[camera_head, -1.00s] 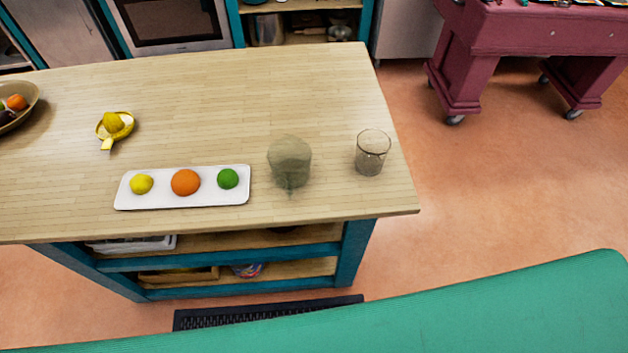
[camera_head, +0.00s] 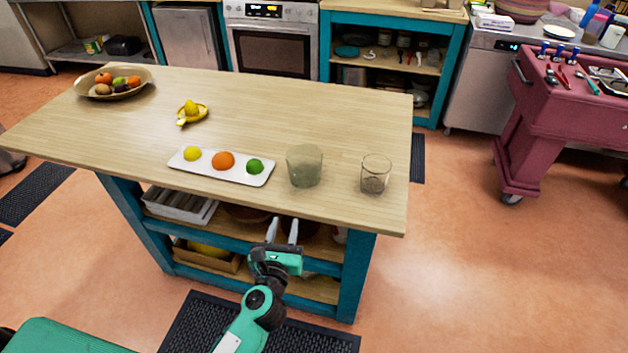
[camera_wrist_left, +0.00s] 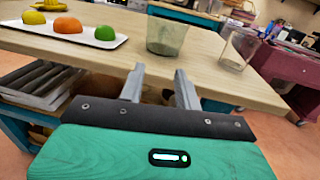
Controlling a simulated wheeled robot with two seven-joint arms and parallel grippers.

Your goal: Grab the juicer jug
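The juicer jug (camera_head: 304,167), a greenish see-through vessel, stands upright near the table's front edge. In the left wrist view the jug (camera_wrist_left: 167,36) is beyond the fingertips, slightly right of centre. My left gripper (camera_head: 283,229) is open and empty, in front of the table and below its top edge, apart from the jug. Its two grey fingers also show in the left wrist view (camera_wrist_left: 159,72). The yellow juicer (camera_head: 190,112) sits farther back on the left. My right gripper is not in view.
A clear glass (camera_head: 375,175) stands right of the jug. A white tray (camera_head: 205,173) with a lemon, an orange and a lime lies to its left. A fruit bowl (camera_head: 140,88) is at the far left. The wooden tabletop (camera_head: 300,105) behind the jug is clear.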

